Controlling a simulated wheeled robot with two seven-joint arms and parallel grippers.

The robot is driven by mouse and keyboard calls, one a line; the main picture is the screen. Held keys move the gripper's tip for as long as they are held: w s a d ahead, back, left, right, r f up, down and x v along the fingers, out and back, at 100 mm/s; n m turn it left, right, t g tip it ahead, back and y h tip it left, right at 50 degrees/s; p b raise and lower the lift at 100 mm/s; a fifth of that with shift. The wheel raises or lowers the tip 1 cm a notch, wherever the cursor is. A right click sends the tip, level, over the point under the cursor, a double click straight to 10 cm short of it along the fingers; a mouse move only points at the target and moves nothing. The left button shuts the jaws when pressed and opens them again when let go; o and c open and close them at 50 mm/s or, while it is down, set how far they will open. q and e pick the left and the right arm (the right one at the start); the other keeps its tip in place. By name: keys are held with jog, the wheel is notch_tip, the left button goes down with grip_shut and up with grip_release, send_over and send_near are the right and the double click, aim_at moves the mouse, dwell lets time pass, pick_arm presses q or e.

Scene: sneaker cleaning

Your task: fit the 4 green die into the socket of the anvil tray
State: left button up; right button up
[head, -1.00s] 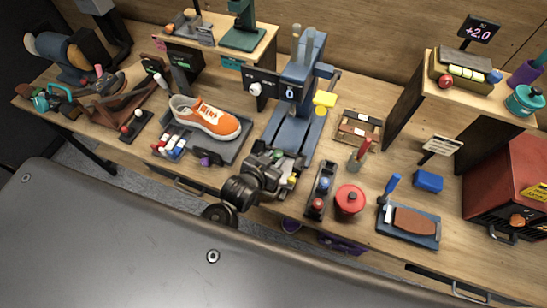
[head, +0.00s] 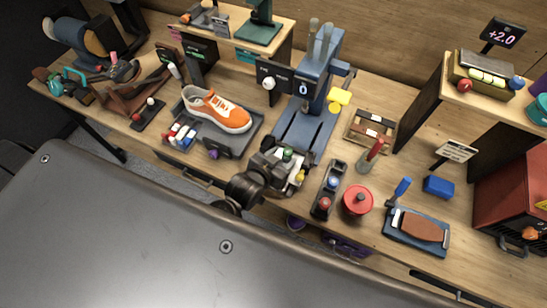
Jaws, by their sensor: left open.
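A small green die (head: 287,154) shows at the foot of the blue press, beside my left gripper; any number on it is too small to read. A small pale tray (head: 298,182), which looks like the anvil tray, lies under and to the right of the gripper with a yellow piece (head: 300,176) at its right side. Its socket is hidden or too small to make out. My left gripper (head: 281,165) is open over the tray's left part; I cannot tell whether it touches the green die. My right gripper is out of view.
The blue press (head: 308,85) rises behind the tray. A shoe tray with an orange sneaker (head: 216,110) lies left.

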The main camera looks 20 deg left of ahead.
pick_arm(q)
jog(key=b+v, duration=0.1)
jog(key=v, duration=0.8)
jog(key=shift+s, duration=0.35)
jog(key=shift+r, duration=0.1)
jog(key=s+a+f+g+y, duration=0.3)
jog(key=s+a+f+g, duration=0.3)
jog(key=s+a+g, duration=0.4)
jog(key=s+f+b, duration=0.3)
jog(key=f+b, duration=0.3)
jog(key=f, duration=2.6)
jog(key=s+a+f+g+b, duration=0.1)
jog(key=s+a+f+b, duration=0.1)
jog(key=s+f, duration=1.4)
jog(key=shift+a+f+b, duration=0.2)
jog(key=shift+f+b, duration=0.35)
jog(key=shift+f, duration=0.4)
